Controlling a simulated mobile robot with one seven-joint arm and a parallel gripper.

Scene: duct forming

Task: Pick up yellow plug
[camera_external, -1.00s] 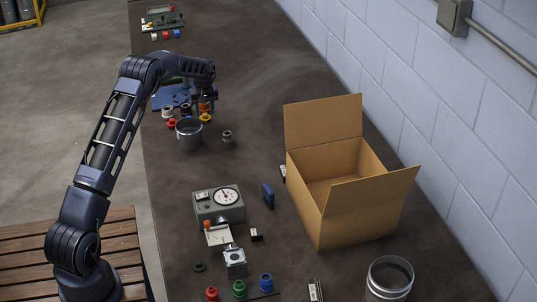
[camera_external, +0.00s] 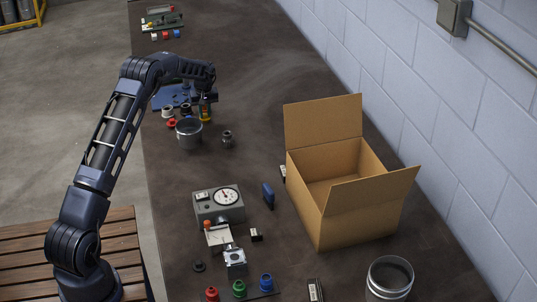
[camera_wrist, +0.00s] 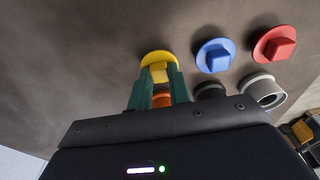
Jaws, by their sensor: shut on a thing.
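The yellow plug (camera_wrist: 159,64) shows in the wrist view as a round yellow disc with a raised block. My gripper (camera_wrist: 161,80) has its two green fingers shut on that block. In the external view the yellow plug (camera_external: 205,118) is at the lower tip of my gripper (camera_external: 205,108), among the small parts on the bench. I cannot tell whether it is clear of the bench. An orange part (camera_wrist: 162,99) shows between the fingers, nearer the wrist camera.
In the wrist view a blue plug (camera_wrist: 215,55), a red plug (camera_wrist: 274,44) and a grey ring part (camera_wrist: 263,91) lie to the right. A metal cup (camera_external: 189,133) stands close in front of my gripper. An open cardboard box (camera_external: 345,195) stands further right on the bench.

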